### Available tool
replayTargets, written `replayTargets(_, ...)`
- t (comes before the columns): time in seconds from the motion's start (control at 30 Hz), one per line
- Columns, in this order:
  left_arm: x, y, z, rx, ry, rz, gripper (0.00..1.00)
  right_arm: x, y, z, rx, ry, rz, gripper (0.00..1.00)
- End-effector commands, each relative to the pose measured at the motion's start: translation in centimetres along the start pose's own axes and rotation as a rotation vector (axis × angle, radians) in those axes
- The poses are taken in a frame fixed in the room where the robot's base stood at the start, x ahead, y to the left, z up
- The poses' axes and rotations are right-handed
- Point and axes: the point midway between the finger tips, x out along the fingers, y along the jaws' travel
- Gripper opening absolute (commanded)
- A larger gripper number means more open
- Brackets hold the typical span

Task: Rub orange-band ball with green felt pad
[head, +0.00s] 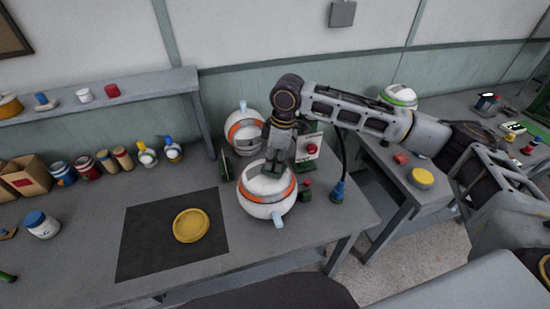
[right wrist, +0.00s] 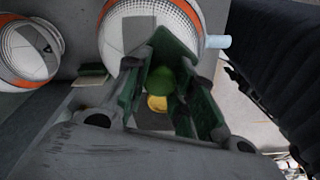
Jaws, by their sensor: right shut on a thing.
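The nearer white ball with an orange band (head: 266,208) sits on the grey bench, with a light-blue nub toward the front. It also fills the top middle of the right wrist view (right wrist: 150,28). My right gripper (head: 272,170) is over the ball's top from behind. In the right wrist view its green-lined fingers are shut on a small green thing (right wrist: 165,80), likely the felt pad. A yellow round patch shows just below it. The fingers overlap the ball's lower edge in that view; I cannot tell whether the green thing touches it. My left gripper is not in view.
A second orange-banded ball (head: 236,126) stands close behind. A panel with a red button (head: 311,149) stands right of the balls. A yellow disc (head: 191,226) lies on a dark mat (head: 140,250). A green-banded ball (head: 400,94) is at the back right.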

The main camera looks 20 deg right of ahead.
Motion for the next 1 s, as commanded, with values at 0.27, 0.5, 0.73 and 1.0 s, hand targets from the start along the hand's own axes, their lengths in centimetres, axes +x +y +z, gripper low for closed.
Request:
replayTargets(0.27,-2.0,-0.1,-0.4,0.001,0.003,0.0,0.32,-2.2,0.1,-0.7,0.0,0.004,0.004,0.06)
replayTargets(0.5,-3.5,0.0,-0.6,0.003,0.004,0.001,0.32,-3.5,0.3,-1.1,0.002,0.003,0.005,0.06)
replayTargets(0.73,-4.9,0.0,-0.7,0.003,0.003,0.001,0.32,-4.7,0.3,-1.4,0.003,0.003,0.005,0.06)
replayTargets(1.0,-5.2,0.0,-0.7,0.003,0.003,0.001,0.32,-6.4,0.6,-2.0,0.006,0.004,0.006,0.06)
